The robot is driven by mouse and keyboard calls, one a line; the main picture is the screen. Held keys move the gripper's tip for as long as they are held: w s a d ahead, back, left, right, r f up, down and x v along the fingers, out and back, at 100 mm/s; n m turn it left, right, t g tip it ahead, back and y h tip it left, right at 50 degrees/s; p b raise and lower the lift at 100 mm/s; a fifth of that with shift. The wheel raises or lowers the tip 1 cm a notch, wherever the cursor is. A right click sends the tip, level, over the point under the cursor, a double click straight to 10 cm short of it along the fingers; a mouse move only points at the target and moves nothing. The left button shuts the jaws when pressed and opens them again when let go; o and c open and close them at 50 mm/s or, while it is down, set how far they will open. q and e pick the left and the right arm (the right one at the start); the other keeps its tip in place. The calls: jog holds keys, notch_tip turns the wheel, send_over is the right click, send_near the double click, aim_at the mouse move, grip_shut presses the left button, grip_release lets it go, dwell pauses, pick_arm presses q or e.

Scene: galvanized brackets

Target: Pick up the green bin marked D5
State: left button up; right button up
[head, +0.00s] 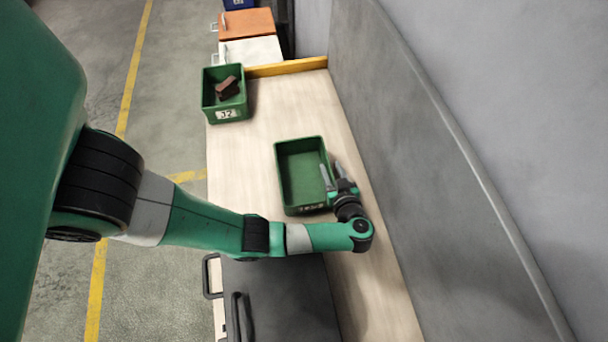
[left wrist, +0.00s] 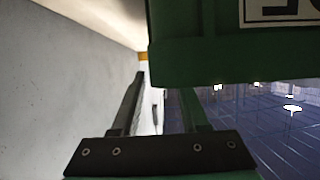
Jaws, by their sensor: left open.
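A green open bin (head: 301,172) stands on the pale bench. It looks empty, and the label on its near side is too small and partly hidden to read. In the left wrist view a green bin wall (left wrist: 200,62) with part of a white label fills the upper right. My left gripper (head: 332,165) is open at the bin's right wall, with one finger seeming to lie over the inside and the other outside. It also shows in the left wrist view (left wrist: 163,82). I cannot tell whether it touches the wall. My right gripper is not in view.
Another green bin (head: 209,98), labelled something like J2, stands at the bench's far left with brown pieces (head: 228,88) inside. A grey panel (head: 400,130) runs along the right. A yellow strip (head: 290,67) edges the far end. Bench (head: 255,150) between the bins is clear.

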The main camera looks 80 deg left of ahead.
pick_arm(q)
jog(key=shift+a+f, duration=0.35)
jog(key=shift+a, duration=0.25)
grip_shut()
dwell(1.0)
